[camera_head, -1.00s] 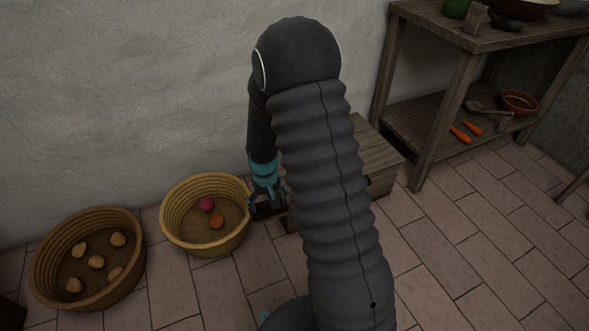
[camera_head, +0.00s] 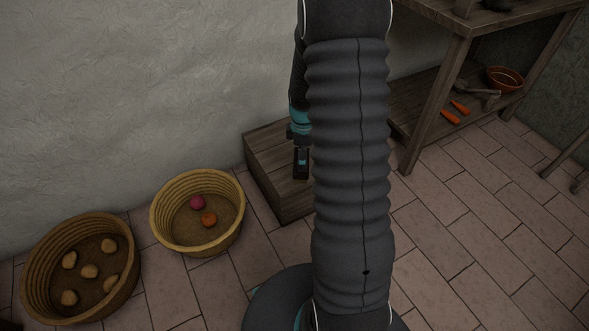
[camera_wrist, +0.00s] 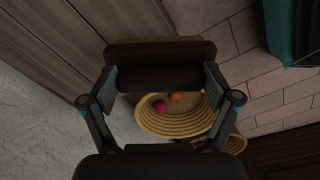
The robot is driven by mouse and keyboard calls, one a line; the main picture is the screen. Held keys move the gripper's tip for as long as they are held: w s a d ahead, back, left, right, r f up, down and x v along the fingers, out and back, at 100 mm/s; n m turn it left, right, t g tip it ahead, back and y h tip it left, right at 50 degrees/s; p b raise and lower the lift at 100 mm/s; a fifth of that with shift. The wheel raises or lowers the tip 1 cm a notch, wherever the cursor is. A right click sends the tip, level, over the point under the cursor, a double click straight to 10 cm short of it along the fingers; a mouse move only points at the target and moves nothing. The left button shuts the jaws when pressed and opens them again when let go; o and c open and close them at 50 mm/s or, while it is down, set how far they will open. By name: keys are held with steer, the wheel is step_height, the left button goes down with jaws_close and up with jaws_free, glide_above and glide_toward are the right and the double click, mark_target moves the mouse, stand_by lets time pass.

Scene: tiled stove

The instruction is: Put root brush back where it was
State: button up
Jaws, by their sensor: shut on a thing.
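The root brush (camera_wrist: 160,52) shows in the wrist view as a brown wooden block with a darker part below it. My gripper (camera_wrist: 160,80) is shut on it, one finger at each side. In the head view my gripper (camera_head: 301,152) points down over the low wooden box (camera_head: 270,170) by the wall. The brush shows there only as a small dark shape (camera_head: 301,166) at the fingertips. I cannot tell whether it touches the box top. My arm hides the right part of the box.
A yellow woven basket (camera_head: 160,230) with a purple and an orange vegetable stands left of the box. A browner basket (camera_head: 35,290) of potatoes stands further left. A wooden table (camera_head: 430,95) at the right has carrots (camera_head: 455,110) and a bowl (camera_head: 505,78) on its lower shelf.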

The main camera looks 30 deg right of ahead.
mark_target(295, 149)
steer(key=s+d+r+n+p, duration=0.1)
steer(key=s+d+r+n, duration=0.25)
steer(key=d+n, duration=0.35)
steer(key=shift+m, duration=0.4)
steer(key=w+a+f, duration=0.2)
steer(key=w, duration=0.1)
steer(key=w+a+f, duration=0.2)
steer(key=w, duration=0.1)
steer(key=w+a+f, duration=0.2)
steer(key=w+f, duration=0.1)
steer(key=shift+w+a, duration=0.2)
steer(key=shift+w, duration=0.05)
steer(key=shift+f, duration=2)
steer(key=shift+f, duration=0.2)
steer(key=o, duration=0.9)
steer(key=shift+c, duration=0.2)
steer(key=shift+r, duration=0.1)
